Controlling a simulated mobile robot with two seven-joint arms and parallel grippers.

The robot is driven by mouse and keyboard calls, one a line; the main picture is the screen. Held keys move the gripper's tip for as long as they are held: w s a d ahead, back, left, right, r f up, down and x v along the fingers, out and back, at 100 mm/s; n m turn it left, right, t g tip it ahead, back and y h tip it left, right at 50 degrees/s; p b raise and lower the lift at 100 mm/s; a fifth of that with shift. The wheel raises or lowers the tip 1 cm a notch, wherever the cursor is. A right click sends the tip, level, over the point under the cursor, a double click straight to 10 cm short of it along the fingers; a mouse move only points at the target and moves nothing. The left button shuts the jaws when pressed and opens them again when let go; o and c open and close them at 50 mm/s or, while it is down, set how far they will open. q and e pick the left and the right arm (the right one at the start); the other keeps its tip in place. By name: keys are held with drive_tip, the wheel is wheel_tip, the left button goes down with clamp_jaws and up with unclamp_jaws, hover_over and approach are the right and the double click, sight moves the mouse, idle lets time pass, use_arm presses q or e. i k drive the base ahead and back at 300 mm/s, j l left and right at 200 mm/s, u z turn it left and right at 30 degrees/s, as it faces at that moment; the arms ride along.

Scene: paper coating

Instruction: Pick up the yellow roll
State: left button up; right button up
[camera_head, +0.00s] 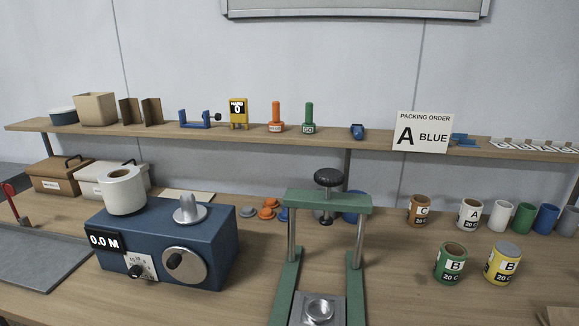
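The yellow roll (502,263) stands upright on the wooden table at the right front. It has a grey top and a white label reading B and 20 C. A green roll (450,262) with a similar B label stands just to its left, a small gap apart. Neither of my grippers shows in the head view.
Behind stand an orange-brown roll (420,210), a white A roll (469,214) and several plain rolls. A green press (325,240) rises at the centre. A blue measuring machine (165,245) with a white roll (124,190) on top is at left. A shelf (375,134) spans the back.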

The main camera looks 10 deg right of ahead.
sight(499, 269)
drive_tip(key=z, duration=0.4)
drive_tip(key=k+j+z, duration=0.1)
drive_tip(key=z, duration=0.25)
drive_tip(key=k+z, duration=0.1)
drive_tip(key=z, duration=0.3)
drive_tip(key=k+z, duration=0.1)
drive_tip(key=z, duration=0.3)
